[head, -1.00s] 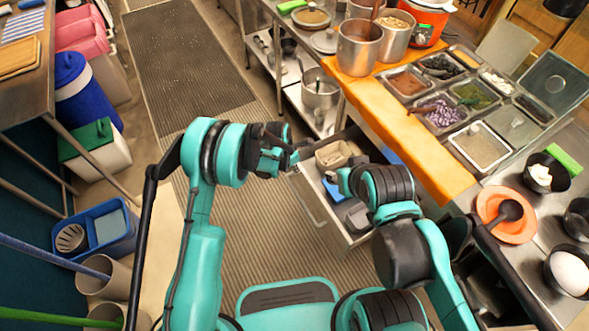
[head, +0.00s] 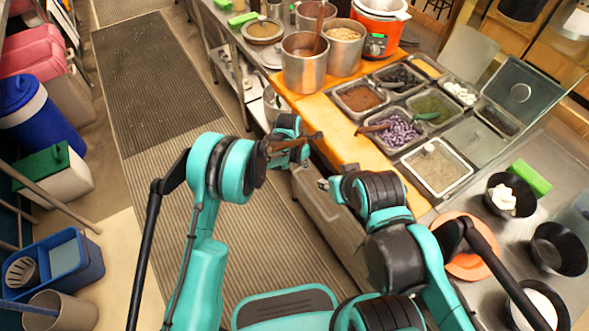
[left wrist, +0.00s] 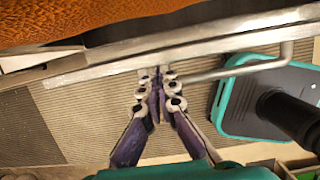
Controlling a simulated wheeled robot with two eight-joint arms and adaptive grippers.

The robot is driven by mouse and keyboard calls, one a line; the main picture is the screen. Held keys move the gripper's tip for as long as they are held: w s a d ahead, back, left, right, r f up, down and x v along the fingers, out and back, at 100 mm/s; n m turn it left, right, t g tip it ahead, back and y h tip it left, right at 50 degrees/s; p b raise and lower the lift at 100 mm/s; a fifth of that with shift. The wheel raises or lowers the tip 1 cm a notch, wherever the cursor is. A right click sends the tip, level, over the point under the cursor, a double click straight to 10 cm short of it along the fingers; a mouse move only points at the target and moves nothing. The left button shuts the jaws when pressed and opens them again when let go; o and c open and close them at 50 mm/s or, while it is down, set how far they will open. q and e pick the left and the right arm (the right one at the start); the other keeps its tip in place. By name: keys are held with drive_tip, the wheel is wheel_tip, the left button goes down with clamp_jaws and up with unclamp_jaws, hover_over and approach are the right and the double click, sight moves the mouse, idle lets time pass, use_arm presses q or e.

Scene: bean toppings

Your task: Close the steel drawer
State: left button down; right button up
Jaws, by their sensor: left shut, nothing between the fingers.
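The steel drawer (head: 325,208) is in the counter's side, below the orange board, and its inside is hidden in the head view. In the left wrist view its metal front edge (left wrist: 210,42) runs across the top, with a bar handle (left wrist: 245,70) below. My left gripper (head: 308,143) is beside the drawer front, shut and empty. In the left wrist view its closed fingertips (left wrist: 158,75) are at the metal front, seemingly touching it. Whether the drawer is flush is unclear. My right gripper (head: 325,184) is near the drawer, partly hidden by its own arm.
The counter holds an orange board (head: 340,140), steel pots (head: 304,66), topping trays (head: 435,168) and black bowls (head: 558,248). A blue bin (head: 70,262) and a green-lidded box (head: 60,180) stand at left. The floor mat (head: 170,90) between is clear.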

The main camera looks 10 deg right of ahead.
use_arm(q)
drive_tip(key=d, duration=0.1)
drive_tip(key=w+d, duration=0.1)
drive_tip(key=d, duration=0.2)
drive_tip(key=shift+w, duration=0.25)
use_arm(e)
drive_tip(key=shift+f, duration=0.15)
use_arm(q)
drive_tip(key=shift+r, duration=0.1)
